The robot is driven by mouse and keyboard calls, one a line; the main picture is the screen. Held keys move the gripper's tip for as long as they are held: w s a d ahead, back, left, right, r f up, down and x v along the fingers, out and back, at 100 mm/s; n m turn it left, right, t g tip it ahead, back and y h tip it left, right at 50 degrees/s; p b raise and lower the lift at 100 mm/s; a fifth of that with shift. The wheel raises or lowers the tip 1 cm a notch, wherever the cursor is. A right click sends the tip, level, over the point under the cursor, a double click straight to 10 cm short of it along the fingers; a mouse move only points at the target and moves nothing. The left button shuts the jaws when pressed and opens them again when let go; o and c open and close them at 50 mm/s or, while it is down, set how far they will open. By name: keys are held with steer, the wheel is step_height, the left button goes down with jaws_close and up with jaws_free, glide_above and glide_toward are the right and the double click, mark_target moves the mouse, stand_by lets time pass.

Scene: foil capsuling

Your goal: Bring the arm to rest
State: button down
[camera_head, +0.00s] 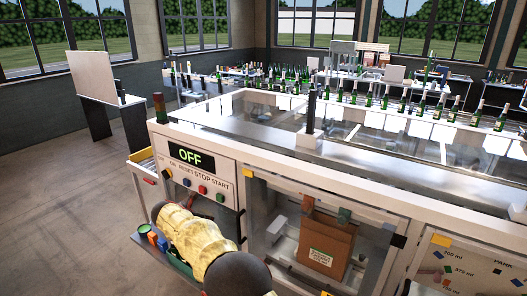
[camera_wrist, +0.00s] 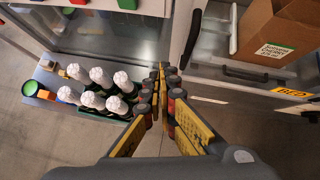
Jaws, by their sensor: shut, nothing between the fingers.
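My gripper (camera_wrist: 161,72) shows in the wrist view, its yellow-and-black fingers brought together with nothing between the tips. It points out over the gap in front of the machine, apart from the bottles and the box. In the head view my arm, in a cream-yellow cover, is at the bottom in front of the machine's front panel; the gripper cannot be made out there.
The machine (camera_head: 366,197) fills the right side; its display (camera_head: 190,157) reads OFF. A cardboard box (camera_head: 325,245) sits in its front bay. White-capped bottles (camera_wrist: 101,76) stand in a holder on a low shelf (camera_wrist: 48,80). Open floor (camera_head: 60,200) lies left.

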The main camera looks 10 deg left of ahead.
steer(key=s+a+n+t+y, duration=0.1)
steer(key=a+n+y, duration=0.8)
steer(key=n, duration=0.9)
steer(key=s+d+r+n+g+y+b, duration=0.1)
steer(key=s+d+r+n+g+b, duration=0.15)
steer(key=s+n, duration=0.35)
steer(key=s+d+r+n+g+b, duration=0.1)
steer(key=s+d+n, duration=0.3)
steer(key=s+n, duration=0.25)
steer(key=s+d+f+n+h+b, duration=0.1)
steer(key=s+d+b, duration=0.4)
steer(key=s+d, duration=0.6)
steer(key=s+d+f+n+h+b, duration=0.1)
steer(key=s+d+n+h+b, duration=0.3)
steer(key=s+d, duration=0.7)
steer(key=s+d+f+n+h+b, duration=0.2)
steer(key=s+d+b, duration=0.4)
steer(key=d, duration=2.3)
steer(key=s+n, duration=0.1)
steer(key=s, duration=0.4)
steer(key=shift+d+h, duration=0.3)
steer(key=shift+d, duration=0.1)
steer(key=shift+s+a+f+g, duration=0.1)
steer(key=shift+g, duration=0.15)
